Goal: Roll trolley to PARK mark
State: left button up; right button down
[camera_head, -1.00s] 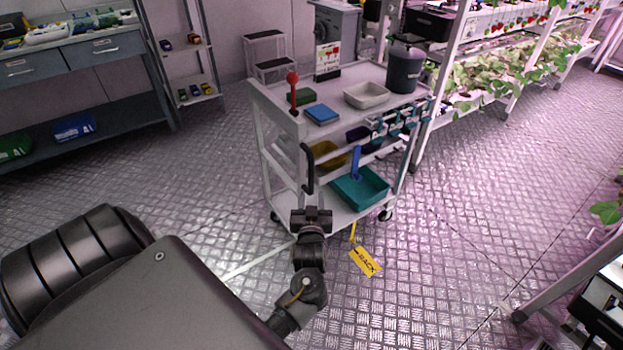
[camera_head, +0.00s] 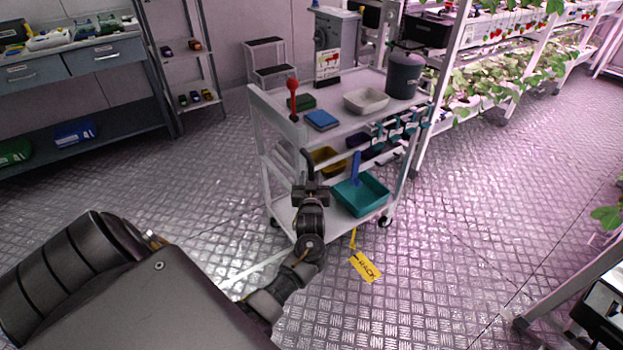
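The white trolley (camera_head: 283,119) stands on the metal floor in the middle of the view, on small dark casters (camera_head: 385,221). A yellow tag (camera_head: 365,267) with black lettering hangs low at the trolley's near side. No PARK mark can be made out. My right gripper is out of view.
The trolley carries a grey bucket (camera_head: 404,75), a pale tray (camera_head: 366,100), a blue box (camera_head: 321,119) and a teal bin (camera_head: 362,197). Berry racks (camera_head: 440,90) stand close behind on the right. A workbench (camera_head: 75,62) is at left. Floor left of the trolley is clear.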

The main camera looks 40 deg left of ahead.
pick_arm(q)
grip_shut()
dwell(0.3)
